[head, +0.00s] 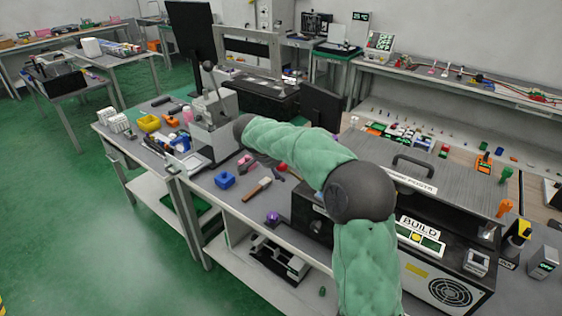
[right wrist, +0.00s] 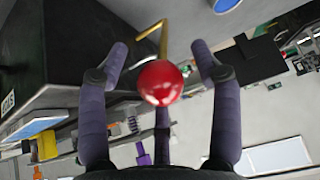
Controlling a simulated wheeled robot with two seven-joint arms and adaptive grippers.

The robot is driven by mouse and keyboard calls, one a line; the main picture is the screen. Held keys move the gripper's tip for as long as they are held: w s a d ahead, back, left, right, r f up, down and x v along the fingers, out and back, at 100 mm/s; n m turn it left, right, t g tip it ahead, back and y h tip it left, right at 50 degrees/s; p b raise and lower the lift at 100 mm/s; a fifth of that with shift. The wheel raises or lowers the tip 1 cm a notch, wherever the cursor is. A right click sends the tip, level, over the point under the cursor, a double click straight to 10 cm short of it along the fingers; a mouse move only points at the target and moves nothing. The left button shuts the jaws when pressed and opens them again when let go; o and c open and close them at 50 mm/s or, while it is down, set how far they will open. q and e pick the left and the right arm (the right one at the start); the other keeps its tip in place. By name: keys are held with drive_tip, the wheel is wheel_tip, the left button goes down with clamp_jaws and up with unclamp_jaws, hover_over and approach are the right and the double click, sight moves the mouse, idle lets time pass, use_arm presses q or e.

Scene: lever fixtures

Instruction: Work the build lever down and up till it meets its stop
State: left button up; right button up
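The build lever shows in the right wrist view as a red ball knob (right wrist: 160,83) on a bent brass rod (right wrist: 151,42). The rod runs to the side of a dark box (right wrist: 75,50). My right gripper (right wrist: 160,52) is open, with its purple fingers on both sides of the knob and visible gaps. In the head view, a red ball (head: 282,167) shows just below my green-sleeved right arm, beside the dark fingers of my right gripper (head: 268,161). The machine bears a BUILD sign (head: 418,226). My left gripper is out of view.
A blue block (head: 225,180), a wooden-handled brush (head: 257,188) and a purple knob (head: 273,217) are on the bench left of the machine. A grey lever fixture (head: 212,115) stands behind. Some bare bench top lies around the small objects.

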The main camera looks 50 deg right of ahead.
drive_tip(key=p+v, duration=0.1)
drive_tip(key=v, duration=0.5)
drive_tip(key=shift+p, duration=0.3)
idle(0.4)
drive_tip(key=v, duration=1.2)
